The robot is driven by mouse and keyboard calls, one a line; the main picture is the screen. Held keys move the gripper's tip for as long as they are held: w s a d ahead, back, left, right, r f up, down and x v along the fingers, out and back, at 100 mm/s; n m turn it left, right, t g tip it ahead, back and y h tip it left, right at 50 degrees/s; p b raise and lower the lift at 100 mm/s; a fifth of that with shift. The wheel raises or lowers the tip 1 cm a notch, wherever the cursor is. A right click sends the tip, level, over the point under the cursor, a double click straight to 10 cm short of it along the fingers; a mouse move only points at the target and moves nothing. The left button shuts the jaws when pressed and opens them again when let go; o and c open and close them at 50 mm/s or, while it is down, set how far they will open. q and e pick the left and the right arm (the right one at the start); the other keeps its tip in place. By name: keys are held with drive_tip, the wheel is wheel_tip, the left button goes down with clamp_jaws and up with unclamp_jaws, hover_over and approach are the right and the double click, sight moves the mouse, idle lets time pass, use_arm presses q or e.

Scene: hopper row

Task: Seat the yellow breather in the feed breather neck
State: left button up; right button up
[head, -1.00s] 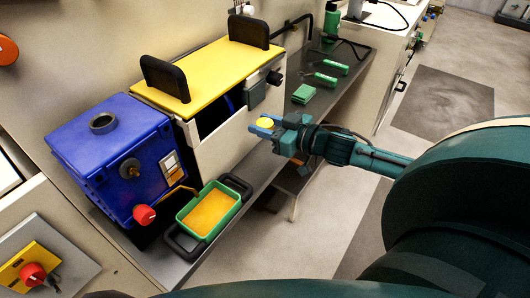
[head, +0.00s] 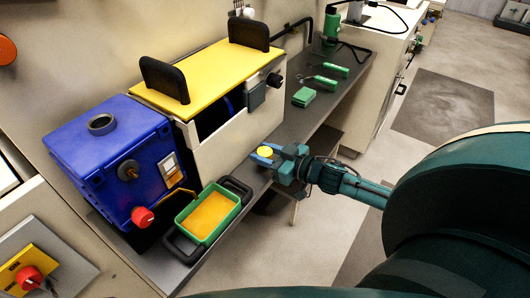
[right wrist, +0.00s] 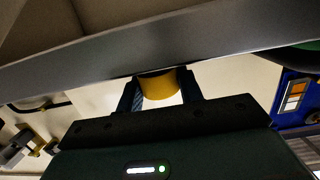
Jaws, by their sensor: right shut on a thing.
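The yellow breather (head: 265,152) is a small round piece held in my right gripper (head: 268,154). In the right wrist view the breather (right wrist: 158,84) sits between the two fingers, which are shut on it. The gripper is in front of the bench, right of the green tray. A dark ring-shaped neck (head: 102,124) stands on top of the blue box at the left; it looks open and empty. The gripper is well to the right of this neck and apart from it. My left gripper is not in view.
The blue box (head: 95,165) has a red knob (head: 142,216). Beside it is a cream housing with a yellow lid (head: 210,75) and black handles. A green tray (head: 210,215) with orange contents is at the bench's front. Green tools (head: 325,82) lie farther back.

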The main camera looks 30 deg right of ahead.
drive_tip(key=o, duration=1)
drive_tip(key=shift+f+b, duration=0.25)
drive_tip(key=shift+b, duration=0.2)
drive_tip(key=p+v, duration=0.1)
drive_tip(key=v, duration=1.2)
drive_tip(key=shift+d+r, duration=0.15)
drive_tip(key=shift+r, duration=0.2)
